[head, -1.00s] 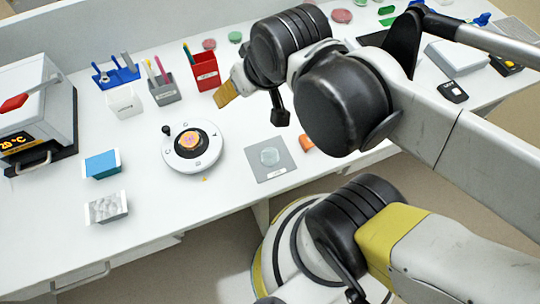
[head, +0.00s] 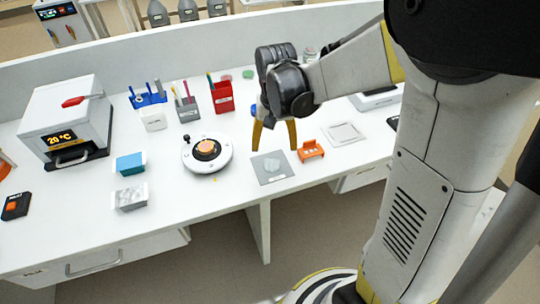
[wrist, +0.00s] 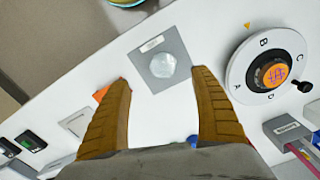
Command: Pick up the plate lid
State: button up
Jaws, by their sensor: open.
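A clear round lid, which looks like the plate lid (head: 271,165), lies on a grey square mat (head: 268,179) near the table's front edge. In the wrist view the lid (wrist: 161,66) is a pale disc on the grey mat (wrist: 178,44), beyond and between the fingertips. My gripper (head: 275,149) is open, its two tan fingers pointing down just behind and above the mat. The wrist view shows nothing between the fingers (wrist: 160,76). I cannot tell the exact height of the fingertips above the lid.
A white round dial device (head: 226,160) with an orange centre stands left of the mat. An orange holder (head: 311,150) is close on the right, with a white square tray (head: 344,133) beyond it. Pen holders (head: 222,97) stand behind. Blue (head: 129,164) and grey (head: 131,198) boxes are left.

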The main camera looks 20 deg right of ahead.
aim_at(272, 164)
jog(key=f+b, duration=0.1)
jog(key=f, duration=0.2)
jog(key=f+b, duration=0.1)
jog(key=f, duration=0.1)
jog(key=f+b, duration=0.1)
jog(key=f, duration=0.2)
jog(key=shift+w+a+f, duration=0.2)
jog(key=shift+w+f, duration=0.1)
jog(key=shift+f, duration=0.05)
jog(key=shift+r, duration=0.1)
jog(key=shift+c, duration=0.2)
jog(key=c, duration=0.8)
